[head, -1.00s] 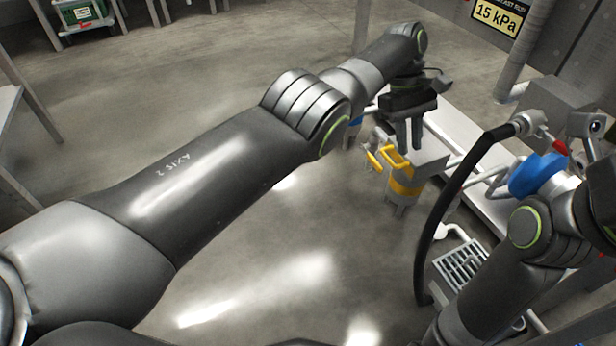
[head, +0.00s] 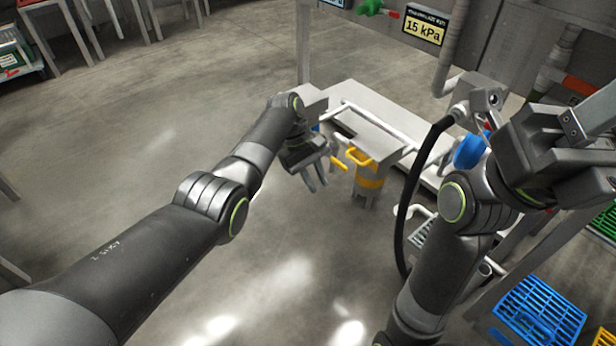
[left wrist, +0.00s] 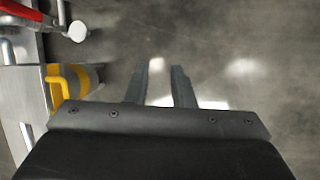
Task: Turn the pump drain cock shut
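The pump (head: 370,182) is a grey body with a yellow band, beside a grey bench at the centre of the head view. A yellow loop handle (head: 360,156) is on its top, and a yellow lever (head: 338,163) sticks out to its left. I cannot tell for sure which part is the drain cock. My left gripper (head: 316,183) is open and empty, left of the pump and apart from it. In the left wrist view its fingers (left wrist: 164,72) are spread over bare floor, with the yellow handle (left wrist: 57,85) to their left. My right gripper (head: 585,150) is at the right; its opening is unclear.
A black hose (head: 408,190) arcs down right of the pump. A blue part (head: 470,150) shows behind my right arm. A blue crate (head: 540,312) stands at lower right. A red bar (left wrist: 20,10) shows in the left wrist view. The floor left of the pump is clear.

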